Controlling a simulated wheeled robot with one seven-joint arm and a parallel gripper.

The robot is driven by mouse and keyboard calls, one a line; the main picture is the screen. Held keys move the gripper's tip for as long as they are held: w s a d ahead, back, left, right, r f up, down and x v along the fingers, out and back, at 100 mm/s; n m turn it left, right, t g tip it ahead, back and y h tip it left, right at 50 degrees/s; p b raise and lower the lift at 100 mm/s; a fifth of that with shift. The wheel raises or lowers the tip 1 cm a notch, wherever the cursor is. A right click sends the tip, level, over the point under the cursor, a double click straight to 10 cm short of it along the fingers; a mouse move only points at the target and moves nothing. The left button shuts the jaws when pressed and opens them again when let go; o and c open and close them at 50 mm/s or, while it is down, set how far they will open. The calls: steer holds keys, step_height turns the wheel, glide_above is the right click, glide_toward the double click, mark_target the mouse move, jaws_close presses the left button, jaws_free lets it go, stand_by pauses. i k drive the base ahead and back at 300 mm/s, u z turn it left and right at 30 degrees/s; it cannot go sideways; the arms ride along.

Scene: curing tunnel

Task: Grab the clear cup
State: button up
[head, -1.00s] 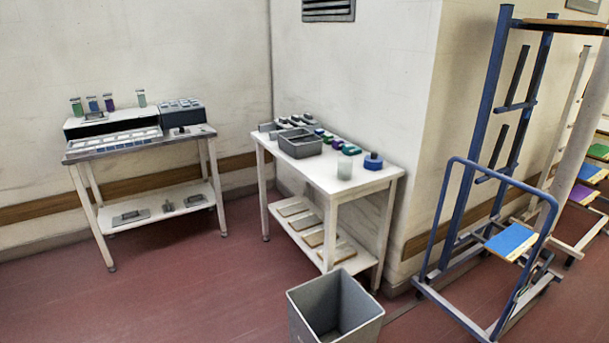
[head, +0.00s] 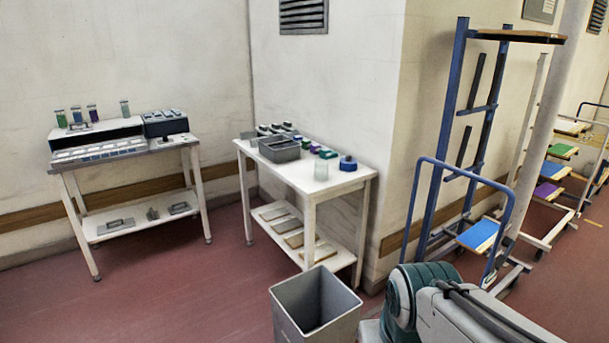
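The clear cup (head: 321,170) stands upright on the white table (head: 345,182) in the middle, near its front edge. It is pale and see-through. A blue round item (head: 348,163) stands just to its right, and small green and purple blocks lie behind it. My arm shows at the bottom right, on the near side of the table and well apart from the cup. My gripper is outside the picture.
A grey open bin (head: 316,305) stands on the floor in front of the table. A grey tray (head: 279,149) sits on the tabletop. A blue wheeled cart (head: 420,215) stands at the right. Red floor lies clear at the left front.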

mark_target(321, 166)
steer(key=u, duration=1)
steer(key=i, duration=4.65)
steer(key=z, duration=3.85)
